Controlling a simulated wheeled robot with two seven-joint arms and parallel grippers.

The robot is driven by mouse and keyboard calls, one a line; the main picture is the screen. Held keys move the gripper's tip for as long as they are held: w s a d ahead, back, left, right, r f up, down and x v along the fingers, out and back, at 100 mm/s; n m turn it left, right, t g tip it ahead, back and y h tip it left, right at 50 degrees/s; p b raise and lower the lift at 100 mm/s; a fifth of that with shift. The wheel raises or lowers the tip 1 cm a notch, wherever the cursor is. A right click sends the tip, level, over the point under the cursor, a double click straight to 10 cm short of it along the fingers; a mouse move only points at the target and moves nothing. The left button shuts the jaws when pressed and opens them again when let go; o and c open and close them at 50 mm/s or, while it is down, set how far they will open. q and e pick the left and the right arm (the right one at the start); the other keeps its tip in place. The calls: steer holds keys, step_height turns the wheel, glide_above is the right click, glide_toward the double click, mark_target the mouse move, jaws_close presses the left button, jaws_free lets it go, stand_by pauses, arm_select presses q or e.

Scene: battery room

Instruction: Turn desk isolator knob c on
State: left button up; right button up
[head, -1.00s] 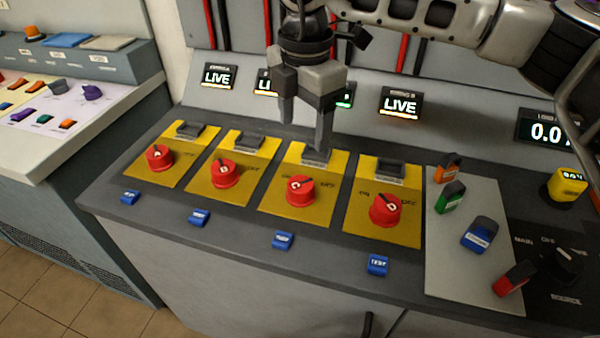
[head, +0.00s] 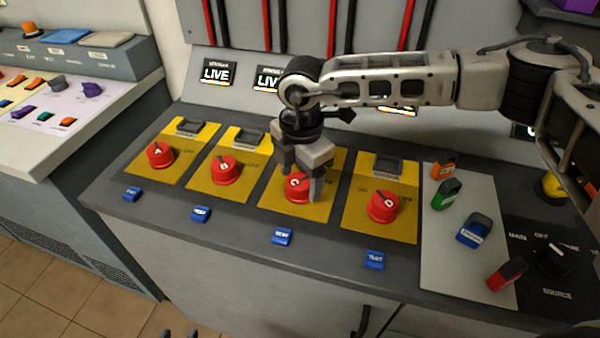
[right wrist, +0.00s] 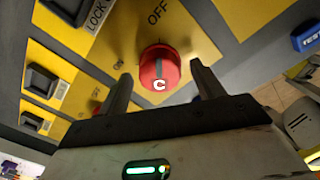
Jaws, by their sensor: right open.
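Knob C (head: 296,194) is a red round knob on a yellow plate (head: 279,205), third from the left in the row. In the right wrist view knob C (right wrist: 160,68) lies between my fingers, and its dark stripe runs roughly toward the OFF label (right wrist: 158,13). My right gripper (head: 300,179) is open, pointing down around knob C. In the right wrist view the gripper (right wrist: 160,72) shows a gap on each side of the knob. My left gripper (head: 180,333) barely shows at the bottom edge, its two tips apart.
Red knobs A (head: 160,155), B (head: 226,168) and D (head: 383,206) stand on neighbouring yellow plates. Blue test buttons (head: 282,236) line the front. A grey plate (head: 452,268) with coloured switches is at the right. LIVE displays (head: 217,74) stand behind.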

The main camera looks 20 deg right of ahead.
steer(key=c, duration=1)
